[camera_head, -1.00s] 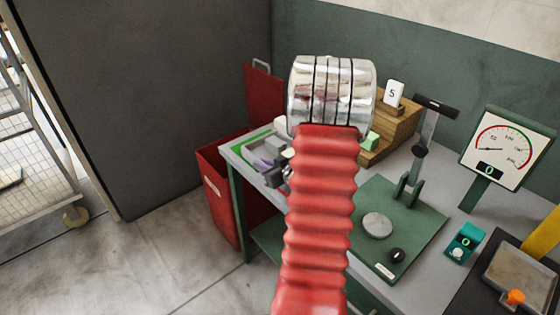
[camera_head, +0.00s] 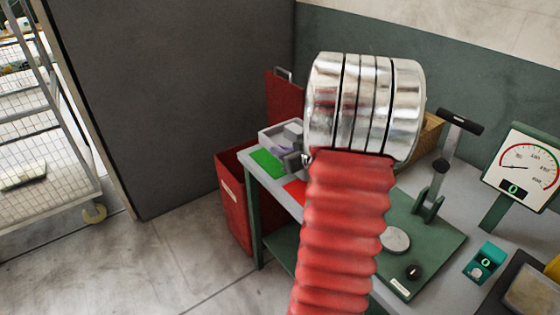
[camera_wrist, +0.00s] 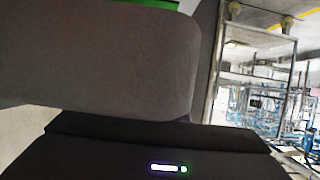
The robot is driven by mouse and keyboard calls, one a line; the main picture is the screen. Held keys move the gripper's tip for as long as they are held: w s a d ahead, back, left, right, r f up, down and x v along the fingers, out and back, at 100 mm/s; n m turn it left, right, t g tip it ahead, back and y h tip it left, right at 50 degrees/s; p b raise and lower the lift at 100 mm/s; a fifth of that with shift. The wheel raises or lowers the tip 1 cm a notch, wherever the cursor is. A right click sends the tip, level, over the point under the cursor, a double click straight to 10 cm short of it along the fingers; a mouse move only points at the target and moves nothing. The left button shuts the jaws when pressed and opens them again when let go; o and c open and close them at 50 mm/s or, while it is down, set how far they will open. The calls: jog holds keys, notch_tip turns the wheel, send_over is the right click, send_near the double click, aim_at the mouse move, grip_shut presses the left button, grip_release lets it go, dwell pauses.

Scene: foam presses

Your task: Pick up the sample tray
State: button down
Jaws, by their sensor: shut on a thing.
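The sample tray (camera_head: 268,139), a small light grey tray with a purplish inside, is at the left end of the bench, left of my arm in the head view. It appears raised above a green patch (camera_head: 266,163) on the bench top. My gripper (camera_head: 294,148), a dark grey shape, is at the tray's right side and is shut on it. My silver wrist and red sleeve hide part of the gripper and whatever lies behind them. In the wrist view a dark grey block fills the upper left; the tray cannot be made out there.
A red patch (camera_head: 295,191) lies on the bench beside the green one. A red bin (camera_head: 233,200) stands at the bench's left end. A green press (camera_head: 440,240) with an upright lever, a dial gauge (camera_head: 525,167) and a teal box (camera_head: 484,262) are to the right.

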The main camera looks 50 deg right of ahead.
jog(key=shift+r, duration=0.5)
jog(key=w+a+n+y, duration=0.1)
jog(key=w+a, duration=0.6)
jog(key=a, duration=0.3)
jog(key=w+a+y, duration=0.1)
jog(key=w+a, duration=0.6)
jog(key=a, duration=0.3)
jog(key=a+f+n+y, duration=0.1)
jog(key=a+f, duration=0.1)
jog(key=a, duration=2.1)
jog(key=shift+w+f+n, duration=0.2)
jog(key=shift+w+n, duration=0.05)
jog(key=shift+n, duration=0.05)
jog(key=shift+a, duration=0.15)
